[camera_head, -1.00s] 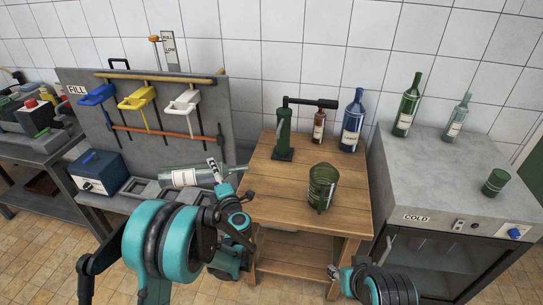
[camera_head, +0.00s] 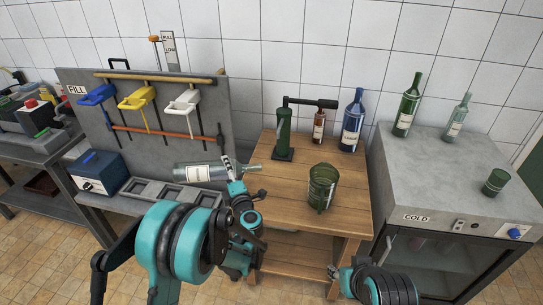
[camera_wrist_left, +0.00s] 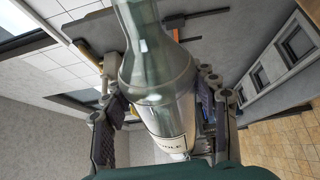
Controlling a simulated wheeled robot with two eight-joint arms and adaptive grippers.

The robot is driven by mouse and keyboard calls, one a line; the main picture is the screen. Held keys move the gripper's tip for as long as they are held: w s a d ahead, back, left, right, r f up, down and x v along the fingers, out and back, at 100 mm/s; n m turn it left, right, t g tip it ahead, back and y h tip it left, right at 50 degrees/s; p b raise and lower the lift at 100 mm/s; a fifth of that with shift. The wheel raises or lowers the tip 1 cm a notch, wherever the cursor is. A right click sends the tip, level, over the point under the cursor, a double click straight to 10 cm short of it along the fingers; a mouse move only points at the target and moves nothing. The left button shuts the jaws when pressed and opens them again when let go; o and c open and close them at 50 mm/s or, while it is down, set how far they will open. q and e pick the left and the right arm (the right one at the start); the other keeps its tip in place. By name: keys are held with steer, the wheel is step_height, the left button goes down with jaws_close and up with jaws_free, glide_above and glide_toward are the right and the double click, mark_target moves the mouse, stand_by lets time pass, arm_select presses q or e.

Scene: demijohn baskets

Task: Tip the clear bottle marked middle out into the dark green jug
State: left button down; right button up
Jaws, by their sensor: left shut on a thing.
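The clear bottle (camera_head: 205,173) lies nearly horizontal in the head view, held above the wooden table's left edge. Its neck points right, toward the table. My left gripper (camera_head: 230,172) is shut on the bottle. In the left wrist view the clear bottle (camera_wrist_left: 165,85) sits between the two fingers of my left gripper (camera_wrist_left: 165,115), and part of its label shows. The dark green jug (camera_head: 322,186) stands upright on the wooden table, to the right of the bottle and apart from it. My right gripper (camera_head: 333,271) is low at the table's front; its fingers are too small to read.
The wooden table (camera_head: 275,200) also bears a green corking device (camera_head: 284,135), a small brown bottle (camera_head: 319,126) and a blue bottle (camera_head: 352,122) at the back. A grey cold cabinet (camera_head: 445,170) stands right with green and clear bottles and a green cup (camera_head: 495,182).

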arm_select(q)
steer(key=w+d+m+h, duration=0.2)
steer(key=w+d, duration=0.1)
steer(key=d, duration=0.7)
steer(key=w+d+m+t+h, duration=0.1)
steer(key=w+d+h, duration=0.1)
steer(key=d, duration=0.8)
steer(key=shift+w+d+f+m+h, duration=0.25)
steer(key=shift+w+d+m+h, duration=0.15)
steer(key=shift+w, duration=0.35)
stand_by(2.1)
steer(key=shift+r, duration=0.1)
stand_by(0.4)
steer(key=shift+d+r+m+t, duration=0.1)
steer(key=shift+r+m+t, duration=0.2)
steer(key=shift+r+m, duration=0.25)
steer(key=shift+f, duration=0.1)
